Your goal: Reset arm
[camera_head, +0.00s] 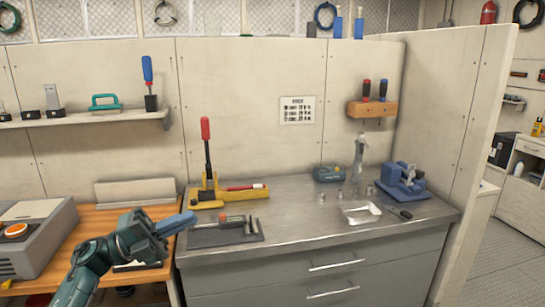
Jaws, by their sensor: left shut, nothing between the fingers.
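My left gripper (186,219) reaches in from the lower left, with its shut, empty fingers pointing right. It is in front of the left edge of the grey metal workbench (330,221), near the dark mat (207,239). Its height above the bench is hard to tell. A yellow tool base (203,203) with an upright red-handled black lever (206,142) stands behind it on the bench. My right gripper is not in view.
A wooden table (90,222) with a grey box (38,232) is at the left. A tool with an orange-grey handle (232,220) lies on the mat. A white tray (361,213) and a blue vise (402,182) are at the right. The bench front-centre is clear.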

